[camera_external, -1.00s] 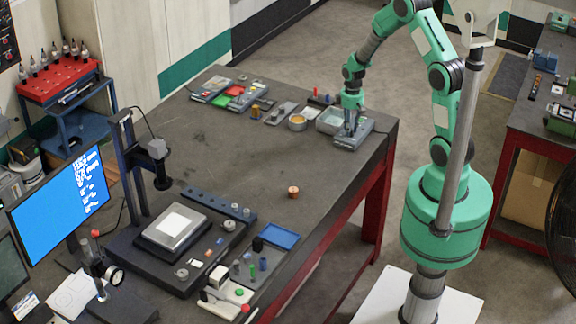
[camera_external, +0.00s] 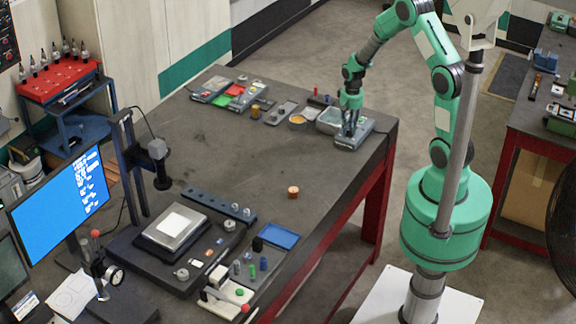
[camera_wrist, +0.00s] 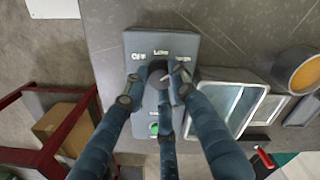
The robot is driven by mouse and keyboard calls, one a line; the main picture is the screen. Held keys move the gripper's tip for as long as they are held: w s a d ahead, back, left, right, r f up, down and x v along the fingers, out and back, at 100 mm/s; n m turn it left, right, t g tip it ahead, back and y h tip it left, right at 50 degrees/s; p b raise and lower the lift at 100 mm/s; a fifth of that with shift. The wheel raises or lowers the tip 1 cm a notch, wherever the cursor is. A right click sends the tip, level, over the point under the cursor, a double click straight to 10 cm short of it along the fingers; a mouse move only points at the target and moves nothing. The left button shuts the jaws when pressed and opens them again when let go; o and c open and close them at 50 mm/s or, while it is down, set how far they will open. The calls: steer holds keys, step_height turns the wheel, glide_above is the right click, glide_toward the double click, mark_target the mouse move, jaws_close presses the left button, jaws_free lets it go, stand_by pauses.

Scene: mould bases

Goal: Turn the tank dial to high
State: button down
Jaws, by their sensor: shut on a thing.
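The tank dial is a dark round knob (camera_wrist: 158,76) with a light pointer on a grey control box (camera_wrist: 137,41). The box is marked OFF, Low and a partly covered label to the right. The pointer slants up and right, toward that covered label. My gripper (camera_wrist: 156,90) is shut around the knob, its fingers on both sides and below. A green round button or light (camera_wrist: 154,129) is lower on the box. In the outside view the box (camera_external: 362,131) is at the table's far right end, with my gripper (camera_external: 349,132) down on it.
A clear-walled tank (camera_wrist: 243,106) stands close beside the box, and it also shows in the outside view (camera_external: 329,120). A round orange-filled dish (camera_wrist: 306,74) is beyond it. The dark tabletop (camera_external: 225,150) is mostly bare mid-table.

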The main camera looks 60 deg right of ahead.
mark_target(347, 131)
steer(key=shift+m, duration=0.7)
steer(key=c, duration=1.4)
jaws_free()
steer(key=shift+c, duration=0.2)
steer(key=shift+r, duration=0.1)
step_height(347, 131, up, 12)
